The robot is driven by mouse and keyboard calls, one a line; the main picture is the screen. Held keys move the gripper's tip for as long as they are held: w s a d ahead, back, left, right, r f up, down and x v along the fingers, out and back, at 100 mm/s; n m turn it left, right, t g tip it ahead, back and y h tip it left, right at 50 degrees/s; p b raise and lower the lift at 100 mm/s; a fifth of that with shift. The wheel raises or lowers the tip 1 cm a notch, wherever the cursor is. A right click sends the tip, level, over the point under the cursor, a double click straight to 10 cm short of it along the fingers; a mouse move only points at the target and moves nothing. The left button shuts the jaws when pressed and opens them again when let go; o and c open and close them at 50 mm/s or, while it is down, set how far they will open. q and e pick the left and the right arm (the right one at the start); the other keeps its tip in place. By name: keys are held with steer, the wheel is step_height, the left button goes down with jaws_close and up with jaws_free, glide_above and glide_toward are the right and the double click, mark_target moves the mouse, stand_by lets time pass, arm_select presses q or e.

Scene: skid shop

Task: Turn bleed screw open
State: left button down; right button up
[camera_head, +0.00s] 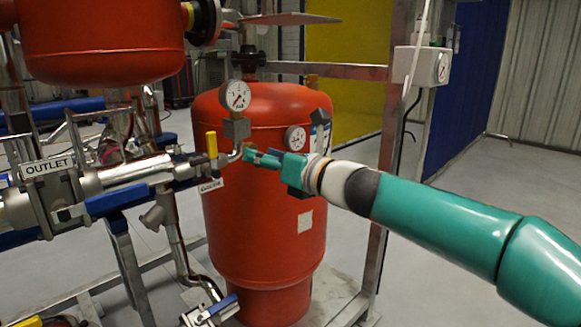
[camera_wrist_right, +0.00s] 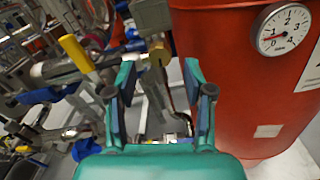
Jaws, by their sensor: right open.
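My right gripper (camera_head: 252,156) reaches in from the right, in front of the red vessel (camera_head: 262,220). Its fingertips are beside the small pipe elbow under the pressure gauge (camera_head: 235,95). In the right wrist view its two teal fingers (camera_wrist_right: 158,85) stand apart with nothing held between them. A small metal fitting (camera_wrist_right: 158,52) shows between and beyond the fingertips, below a grey block (camera_wrist_right: 152,15). I cannot tell for sure whether this fitting is the bleed screw. A yellow valve handle (camera_head: 211,144) is left of the gripper. My left gripper is not in view.
A pipe with an OUTLET label (camera_head: 47,167) and a blue-handled valve (camera_head: 117,198) is on the left. A second dial (camera_head: 295,138) on the vessel sits close to my right wrist. A steel frame post (camera_head: 385,190) stands behind my arm. Open floor lies right.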

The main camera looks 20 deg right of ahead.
steer(key=v, duration=0.8)
steer(key=shift+s+f, duration=0.15)
steer(key=shift+s, duration=0.2)
steer(key=shift+d, duration=0.2)
